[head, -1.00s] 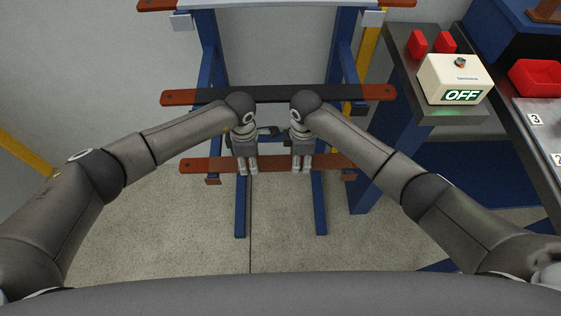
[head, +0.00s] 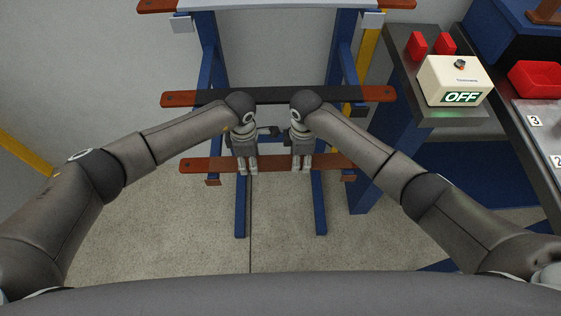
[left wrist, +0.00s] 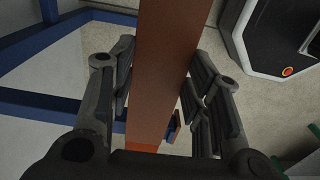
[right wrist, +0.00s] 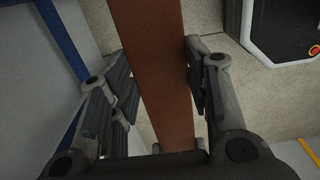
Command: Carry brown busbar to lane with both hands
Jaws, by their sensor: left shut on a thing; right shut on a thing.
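The brown busbar (head: 275,163) is the lowest of the bars on the rack in the head view. It lies level across the blue rack, with orange-brown ends. My left gripper (head: 245,166) is shut on it left of its middle, and my right gripper (head: 302,164) is shut on it right of its middle. In the left wrist view the busbar (left wrist: 160,65) runs between the two fingers. In the right wrist view the busbar (right wrist: 158,75) also runs between the fingers. Small brackets (head: 212,181) show just below its ends; whether it touches them I cannot tell.
A dark bar with orange ends (head: 180,98) crosses the blue rack (head: 209,42) above the grippers. Another bar (head: 396,3) is at the top. A box reading OFF (head: 455,80) stands on a bench at right, near red bins (head: 537,78). The floor before the rack is clear.

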